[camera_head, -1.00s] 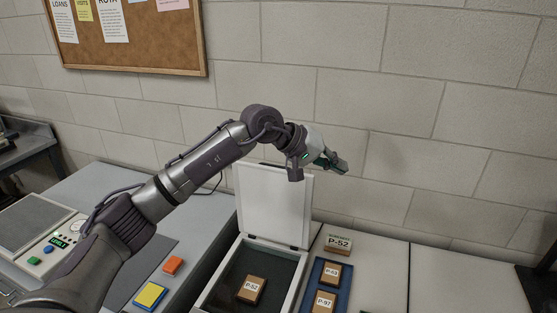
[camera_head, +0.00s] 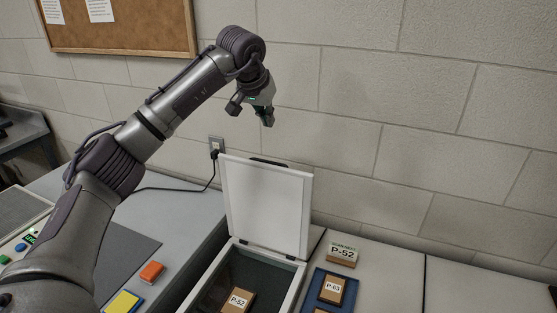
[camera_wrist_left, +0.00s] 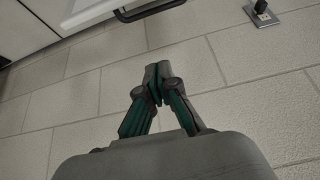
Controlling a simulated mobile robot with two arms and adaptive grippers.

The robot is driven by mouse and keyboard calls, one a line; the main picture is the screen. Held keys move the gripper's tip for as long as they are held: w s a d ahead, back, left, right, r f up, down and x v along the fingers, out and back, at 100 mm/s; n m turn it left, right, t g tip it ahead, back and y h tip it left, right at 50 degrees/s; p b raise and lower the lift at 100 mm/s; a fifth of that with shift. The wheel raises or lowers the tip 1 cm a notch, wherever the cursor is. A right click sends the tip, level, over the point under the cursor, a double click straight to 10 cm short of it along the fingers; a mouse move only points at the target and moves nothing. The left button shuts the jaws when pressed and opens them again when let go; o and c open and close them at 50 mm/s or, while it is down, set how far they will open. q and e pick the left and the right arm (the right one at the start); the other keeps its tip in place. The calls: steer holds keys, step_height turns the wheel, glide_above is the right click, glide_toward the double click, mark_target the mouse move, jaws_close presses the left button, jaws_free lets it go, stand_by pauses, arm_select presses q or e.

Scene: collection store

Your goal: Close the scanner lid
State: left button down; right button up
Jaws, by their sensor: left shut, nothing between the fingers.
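The scanner (camera_head: 292,291) stands on the counter with its white lid (camera_head: 265,210) open, raised nearly upright at the back toward the wall. A brown block labelled P-52 (camera_head: 237,301) lies on the dark scanner bed (camera_head: 265,268). My left gripper (camera_head: 268,122) is shut and empty. It hangs in front of the wall, above the lid's top edge and apart from it. In the left wrist view the shut fingers (camera_wrist_left: 157,80) show before the wall, with a dark handle (camera_wrist_left: 150,9) on a white surface at the top. My right gripper is not in view.
A blue tray (camera_head: 348,299) with labelled blocks and a P-52 sign (camera_head: 342,254) stand right of the scanner. An orange block (camera_head: 152,272) and a yellow-blue block (camera_head: 123,302) lie to the left. A cable runs to a wall socket (camera_head: 216,146) behind the lid.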

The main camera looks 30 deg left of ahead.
arm_select(q)
steer(key=p+x, duration=0.2)
steer(key=x, duration=1.1)
steer(key=s, duration=0.2)
steer(key=s+f+p, duration=0.1)
steer(key=shift+s+d, duration=0.1)
steer(key=shift+s, duration=0.3)
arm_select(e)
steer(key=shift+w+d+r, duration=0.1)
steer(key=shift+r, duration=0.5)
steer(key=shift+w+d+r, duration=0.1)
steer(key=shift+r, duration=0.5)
arm_select(q)
steer(key=shift+s, duration=0.1)
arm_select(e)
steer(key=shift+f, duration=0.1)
